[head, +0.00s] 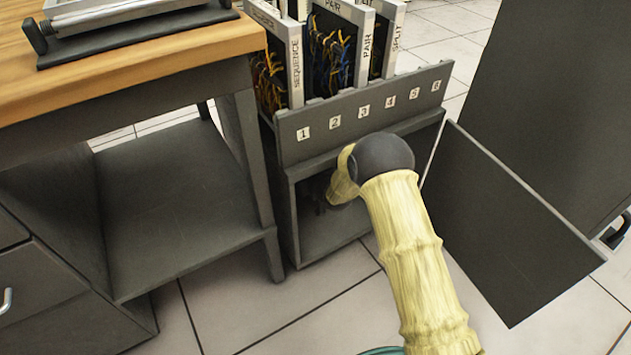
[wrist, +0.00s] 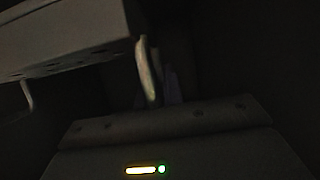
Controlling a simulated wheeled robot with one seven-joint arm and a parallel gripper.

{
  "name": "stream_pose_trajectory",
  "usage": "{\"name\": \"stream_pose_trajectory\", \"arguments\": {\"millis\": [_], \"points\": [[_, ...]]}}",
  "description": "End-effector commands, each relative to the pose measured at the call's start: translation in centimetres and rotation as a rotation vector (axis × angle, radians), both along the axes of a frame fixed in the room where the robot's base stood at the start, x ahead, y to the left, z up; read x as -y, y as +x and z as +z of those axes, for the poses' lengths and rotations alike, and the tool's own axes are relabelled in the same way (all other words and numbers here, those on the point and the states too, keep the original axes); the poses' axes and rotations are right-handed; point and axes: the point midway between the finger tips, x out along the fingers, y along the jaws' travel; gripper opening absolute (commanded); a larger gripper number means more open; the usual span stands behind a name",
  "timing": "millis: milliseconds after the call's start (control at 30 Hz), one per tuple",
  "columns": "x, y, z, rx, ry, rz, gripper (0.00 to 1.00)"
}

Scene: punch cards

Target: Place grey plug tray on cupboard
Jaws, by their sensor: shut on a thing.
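My gripper (head: 321,193) reaches into the dark open front of a grey cupboard (head: 362,108), and only a dark part of it shows in the head view. In the dim wrist view, the gripper (wrist: 157,78) is shut at the side of a grey box-like thing (wrist: 65,40). This looks like the grey plug tray, with small dark dots along its lower edge and a handle-like bar below. The exact contact is too dark to make out. The tray cannot be picked out in the head view.
Wired plug panels (head: 333,50) stand in the numbered rack on the cupboard. Its grey door (head: 510,225) hangs open at right. A wood-topped desk (head: 150,48) stands close at left, with a lower shelf (head: 170,200). A tall dark cabinet (head: 560,80) stands at right.

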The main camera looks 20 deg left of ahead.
Motion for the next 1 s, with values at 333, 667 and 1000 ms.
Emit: {"name": "stream_pose_trajectory", "arguments": {"millis": [333, 667, 1000], "points": [[0.0, 0.0, -0.4, 0.003, 0.0, 0.001, 0.0], [0.0, 0.0, -5.5, 0.004, 0.0, 0.001, 0.0], [0.0, 0.1, -6.1, 0.004, 0.002, 0.001, 0.0]]}}
